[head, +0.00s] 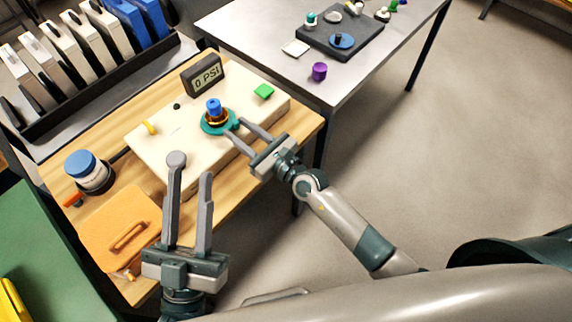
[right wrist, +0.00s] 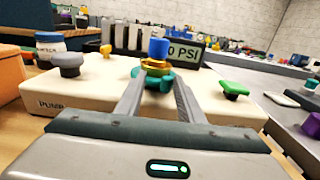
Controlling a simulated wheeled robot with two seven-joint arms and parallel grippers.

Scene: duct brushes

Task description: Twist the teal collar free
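The teal collar (head: 209,128) is a flat ring around the base of a brass fitting with a blue cap (head: 213,105), upright on the cream pump block (head: 150,150). The collar (right wrist: 152,84) also shows in the right wrist view, partly hidden by finger tips. My right gripper (head: 235,129) is open, its tips at the collar's near right edge, with no clear grip on it; whether they touch is unclear. My left gripper (head: 190,170) is open and empty at the block's near edge, one finger overlapping a grey knob (head: 176,158).
A display (head: 203,75) reads 0 PSI behind the fitting. A green knob (head: 264,91) and yellow knob (head: 150,127) stand on the block. A blue-lidded jar (head: 85,170) and orange case (head: 120,225) are left. A grey table (head: 350,90) stands beyond, with a purple piece (head: 319,71).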

